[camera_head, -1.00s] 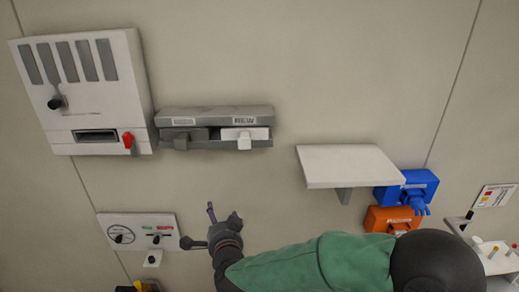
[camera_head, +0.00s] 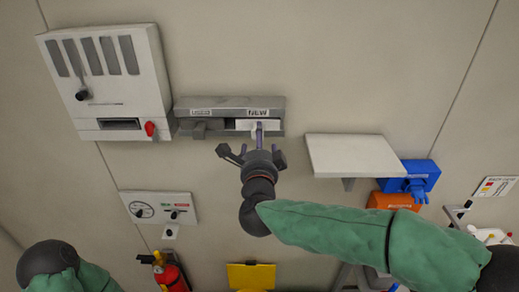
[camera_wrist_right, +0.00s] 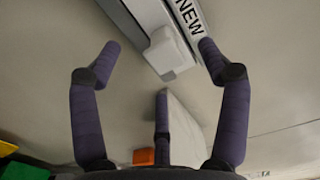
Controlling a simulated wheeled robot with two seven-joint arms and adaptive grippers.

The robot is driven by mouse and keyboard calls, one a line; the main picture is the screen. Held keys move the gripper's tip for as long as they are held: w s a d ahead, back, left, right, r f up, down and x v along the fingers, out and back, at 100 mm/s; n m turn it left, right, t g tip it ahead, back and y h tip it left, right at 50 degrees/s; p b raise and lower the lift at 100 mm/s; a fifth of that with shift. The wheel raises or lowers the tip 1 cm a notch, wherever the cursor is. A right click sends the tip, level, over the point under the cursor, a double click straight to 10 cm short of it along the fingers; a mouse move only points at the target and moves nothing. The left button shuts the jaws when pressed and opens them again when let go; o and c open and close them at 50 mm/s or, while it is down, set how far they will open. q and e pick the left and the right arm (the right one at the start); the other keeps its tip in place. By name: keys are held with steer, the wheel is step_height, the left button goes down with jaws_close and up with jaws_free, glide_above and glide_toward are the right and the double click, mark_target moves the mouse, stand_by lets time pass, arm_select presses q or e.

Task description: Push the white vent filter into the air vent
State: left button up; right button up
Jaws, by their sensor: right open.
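The white vent filter (camera_head: 243,125) sits in the right slot of a grey wall holder, under the label NEW. Its protruding white handle (camera_wrist_right: 165,50) shows in the right wrist view. My right gripper (camera_head: 253,147) is open and empty just below and in front of the filter, fingers spread and pointing at it; one finger partly hides the filter in the head view. In the right wrist view the handle lies beyond and between the spread fingers (camera_wrist_right: 160,60), apart from them. A white wall unit (camera_head: 108,80) with a dark slot (camera_head: 118,124), apparently the air vent, is at upper left. My left gripper is out of view.
A dark grey block (camera_head: 207,128) sits in the holder's left slot. A red knob (camera_head: 151,129) is beside the dark slot. A white shelf (camera_head: 353,155) juts out right of my gripper, near blue (camera_head: 410,175) and orange boxes. A gauge panel (camera_head: 158,207) is at lower left.

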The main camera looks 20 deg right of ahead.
steer(key=shift+p+x, duration=0.5)
steer(key=shift+x, duration=2.1)
steer(key=c, duration=1.3)
steer(key=b+v, duration=0.1)
steer(key=v, duration=0.6)
steer(key=shift+s+a, duration=0.2)
steer(key=shift+s, duration=0.05)
stand_by(0.5)
steer(key=shift+v, duration=1.4)
